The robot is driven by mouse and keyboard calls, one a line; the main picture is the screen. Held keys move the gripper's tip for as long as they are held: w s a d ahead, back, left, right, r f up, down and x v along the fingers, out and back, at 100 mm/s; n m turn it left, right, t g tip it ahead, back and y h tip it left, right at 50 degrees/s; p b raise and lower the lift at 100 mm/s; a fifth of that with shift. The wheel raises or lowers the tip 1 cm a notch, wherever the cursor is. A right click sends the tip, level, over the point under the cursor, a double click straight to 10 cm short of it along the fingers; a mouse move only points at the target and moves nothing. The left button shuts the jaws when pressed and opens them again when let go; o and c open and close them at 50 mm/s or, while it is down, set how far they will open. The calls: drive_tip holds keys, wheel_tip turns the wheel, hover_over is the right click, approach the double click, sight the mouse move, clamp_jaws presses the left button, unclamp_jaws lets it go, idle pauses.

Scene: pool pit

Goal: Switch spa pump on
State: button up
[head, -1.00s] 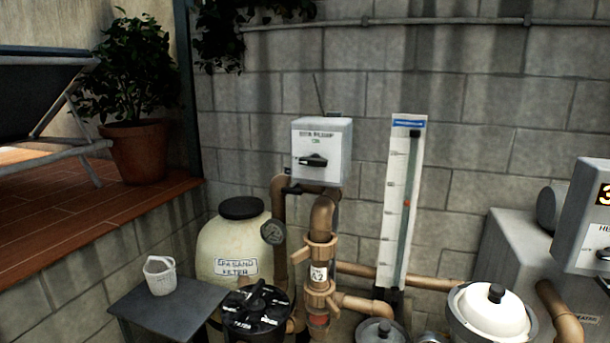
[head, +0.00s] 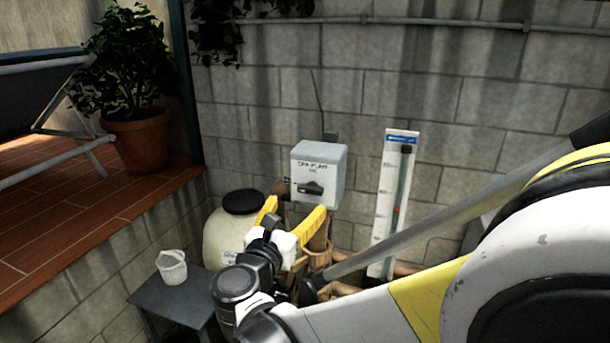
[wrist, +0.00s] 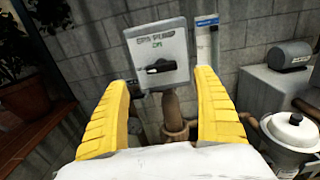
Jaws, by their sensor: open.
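The spa pump switch box (head: 319,172) is a pale grey box on the block wall, with a black rotary knob (head: 310,188) on its front. My gripper (head: 292,212) has yellow fingers and is open and empty, just below and in front of the box. It also shows in the wrist view (wrist: 160,85). Neither finger visibly touches the knob.
A cream sand filter (head: 228,235) stands left of my gripper, and brown pipes (head: 318,235) run beneath the box. A white flow gauge (head: 393,200) is to the right. A white-lidded pot (wrist: 293,130) is at right.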

sight(309, 190)
drive_tip(key=x, duration=1)
drive_tip(key=shift+f, duration=0.1)
drive_tip(key=shift+s, duration=0.1)
drive_tip(key=c, duration=1.2)
